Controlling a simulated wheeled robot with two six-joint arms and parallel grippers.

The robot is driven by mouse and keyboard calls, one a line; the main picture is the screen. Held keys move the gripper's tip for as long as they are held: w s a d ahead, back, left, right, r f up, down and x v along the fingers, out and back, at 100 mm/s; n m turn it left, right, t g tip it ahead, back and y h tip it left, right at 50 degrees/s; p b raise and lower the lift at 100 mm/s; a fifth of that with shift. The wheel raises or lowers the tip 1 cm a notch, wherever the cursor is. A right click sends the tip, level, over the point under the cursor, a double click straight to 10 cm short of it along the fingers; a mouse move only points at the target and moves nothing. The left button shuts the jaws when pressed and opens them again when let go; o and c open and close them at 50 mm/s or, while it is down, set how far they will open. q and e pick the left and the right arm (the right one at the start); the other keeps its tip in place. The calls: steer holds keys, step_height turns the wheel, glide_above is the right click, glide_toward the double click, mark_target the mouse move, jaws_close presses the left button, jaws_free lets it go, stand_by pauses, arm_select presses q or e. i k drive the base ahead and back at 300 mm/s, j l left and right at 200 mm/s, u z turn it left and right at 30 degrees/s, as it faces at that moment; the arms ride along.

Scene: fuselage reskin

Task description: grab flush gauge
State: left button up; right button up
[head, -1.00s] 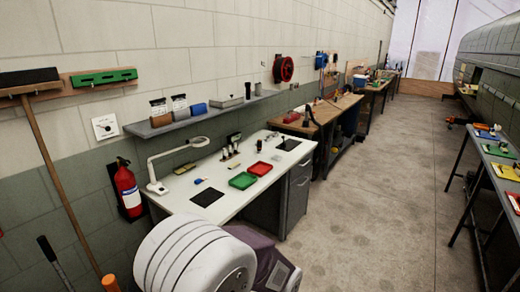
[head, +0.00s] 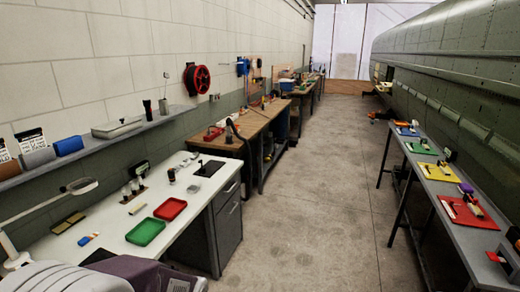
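I cannot tell which item is the flush gauge; the small tools are too small to name surely. The white bench (head: 110,232) at the left holds a green tray (head: 146,232), a red tray (head: 170,209), a small dark upright item (head: 171,175) and several small instruments near the wall. The narrow grey table (head: 462,212) at the right carries coloured boards with small tools: a red board (head: 480,219), a yellow board (head: 436,175), a green board (head: 420,149) and a blue board (head: 405,132). Neither of my grippers is in view.
A wall shelf (head: 90,150) with boxes runs above the white bench. Wooden workbenches (head: 248,122) continue along the left wall. A green fuselage (head: 450,70) lines the right side. The concrete aisle (head: 315,190) between is clear.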

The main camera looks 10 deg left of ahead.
mark_target(171, 178)
steer(key=i+u, duration=0.15)
steer(key=i, duration=0.65)
steer(key=i+l+u, duration=0.1)
steer(key=i, duration=0.7)
steer(key=i+u, duration=0.25)
steer(key=u, duration=0.2)
steer(key=i+l+u, duration=0.15)
steer(key=u, duration=0.3)
steer(key=i+l+u, duration=0.25)
steer(key=u, duration=0.2)
steer(key=i+l+u, duration=0.15)
steer(key=u, duration=0.25)
steer(key=i+l+u, duration=0.1)
steer(key=l+u, duration=0.35)
steer(key=i+l+u, duration=0.15)
steer(key=l+u, duration=0.25)
steer(key=i+l+u, duration=0.1)
steer(key=l+u, duration=0.2)
steer(key=u, duration=0.15)
steer(key=l+u, duration=0.4)
